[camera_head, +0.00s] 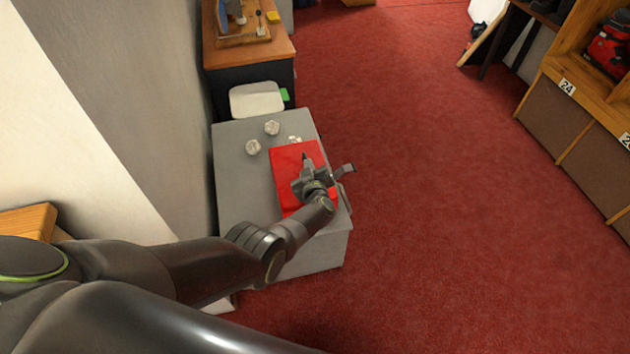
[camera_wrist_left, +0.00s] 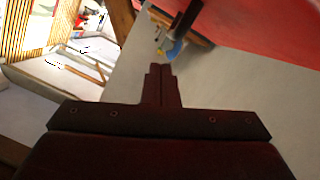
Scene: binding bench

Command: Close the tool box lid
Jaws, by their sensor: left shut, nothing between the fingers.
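The red tool box (camera_head: 287,177) lies on the grey cabinet top. A flat red face shows from above, partly hidden by my left gripper and wrist; I cannot tell from this angle whether the lid is fully down. My left gripper (camera_head: 305,161) is over the red face, with its fingers pointing to the far side. Whether it touches the box is unclear. In the left wrist view its fingers (camera_wrist_left: 164,85) are together and empty. My right gripper is not in view.
The grey cabinet (camera_head: 236,185) has free room left of the box. Two small whitish round objects (camera_head: 253,147) (camera_head: 272,128) sit near its far end. A white chair or stool (camera_head: 257,100) and a wooden desk (camera_head: 270,48) stand beyond. Red carpet (camera_head: 430,200) lies open to the right.

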